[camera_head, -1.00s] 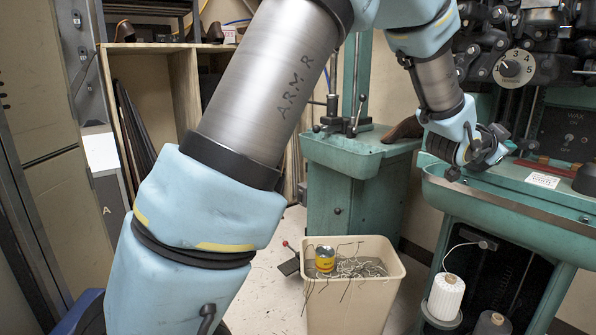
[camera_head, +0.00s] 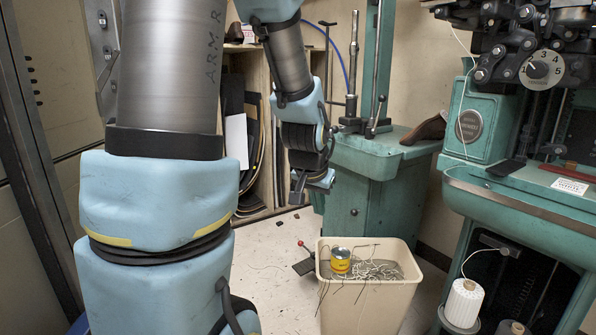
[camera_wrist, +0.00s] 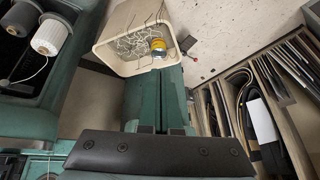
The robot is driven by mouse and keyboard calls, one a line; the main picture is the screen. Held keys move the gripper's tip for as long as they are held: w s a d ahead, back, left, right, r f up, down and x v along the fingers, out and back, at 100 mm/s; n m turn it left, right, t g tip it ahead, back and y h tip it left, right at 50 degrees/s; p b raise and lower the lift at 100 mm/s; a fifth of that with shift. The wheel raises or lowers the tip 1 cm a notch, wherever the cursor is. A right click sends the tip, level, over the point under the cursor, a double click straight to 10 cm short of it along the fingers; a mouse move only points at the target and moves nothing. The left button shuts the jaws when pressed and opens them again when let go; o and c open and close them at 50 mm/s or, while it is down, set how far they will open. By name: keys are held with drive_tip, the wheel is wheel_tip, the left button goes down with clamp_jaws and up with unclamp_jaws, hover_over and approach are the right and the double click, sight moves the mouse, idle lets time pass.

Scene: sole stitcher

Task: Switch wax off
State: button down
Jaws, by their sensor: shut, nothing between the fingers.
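The dark panel marked WAX, with its small switch, does not show clearly now. Only a dark edge of that area (camera_head: 586,132) is at the right border of the head view, and no switch can be made out. The green stitcher (camera_head: 483,139) stands at the right.
A beige bin (camera_head: 368,302) with thread scraps and a yellow can (camera_head: 341,261) stands on the floor. The green stand (camera_head: 372,180) is behind it. White thread spools (camera_head: 464,303) sit under the stitcher. A numbered dial (camera_head: 538,69) is on its head. A wooden shelf (camera_head: 267,130) is behind my arm.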

drive_tip(key=s+a+f+n+g+y, duration=0.25)
drive_tip(key=s+a+n, duration=0.25)
drive_tip(key=s+a, duration=0.6)
wheel_tip(320, 180, up, 23)
drive_tip(key=g+p, duration=0.1)
drive_tip(key=p, duration=2.2)
drive_tip(key=shift+a+h, duration=0.2)
drive_tip(key=shift+h, duration=0.25)
drive_tip(key=shift+s+f, duration=0.1)
